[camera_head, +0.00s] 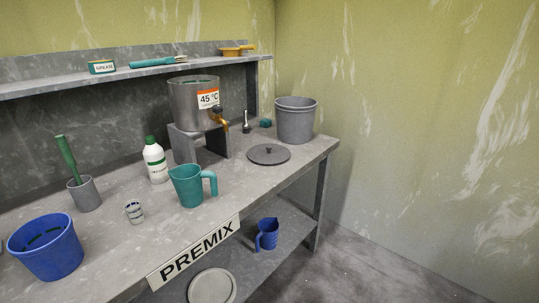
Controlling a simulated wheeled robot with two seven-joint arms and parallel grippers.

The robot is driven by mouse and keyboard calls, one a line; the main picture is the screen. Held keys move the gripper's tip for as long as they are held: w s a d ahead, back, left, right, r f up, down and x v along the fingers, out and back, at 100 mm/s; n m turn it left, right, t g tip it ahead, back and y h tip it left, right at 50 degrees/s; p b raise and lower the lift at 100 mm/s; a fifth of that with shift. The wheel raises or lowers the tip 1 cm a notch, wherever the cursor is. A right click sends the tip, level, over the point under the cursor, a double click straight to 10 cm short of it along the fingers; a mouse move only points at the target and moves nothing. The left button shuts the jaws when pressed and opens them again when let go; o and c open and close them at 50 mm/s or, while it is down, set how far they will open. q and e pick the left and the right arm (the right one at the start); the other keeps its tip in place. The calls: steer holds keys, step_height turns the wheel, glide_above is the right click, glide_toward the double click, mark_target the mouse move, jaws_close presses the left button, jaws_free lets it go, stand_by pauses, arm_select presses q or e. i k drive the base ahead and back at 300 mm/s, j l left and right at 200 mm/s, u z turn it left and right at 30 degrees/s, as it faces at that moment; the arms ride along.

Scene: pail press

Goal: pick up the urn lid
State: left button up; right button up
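A flat, round, dark grey lid with a small knob on top (269,153), which looks like the urn lid, lies on the bench top towards the right end. The metal urn (186,101) stands on a grey stand behind and left of the lid. It has a "45 °C" label and a brass-coloured tap with a dark handle, and its top is uncovered. Neither of my grippers shows in the head view, so nothing is seen touching the lid.
A grey pail (295,120) stands right behind the lid. A teal jug (188,186), a white bottle (155,160) and a blue bucket (46,247) stand further left. A shelf (60,81) overhangs the back. Bench top around the lid's front is clear.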

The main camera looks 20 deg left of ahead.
mark_target(264, 154)
steer(key=i+l+u, duration=0.35)
steer(key=i, duration=0.3)
steer(key=i+l+u, duration=0.4)
steer(key=i, duration=0.25)
steer(key=i+l+u, duration=0.35)
steer(key=i+l, duration=0.2)
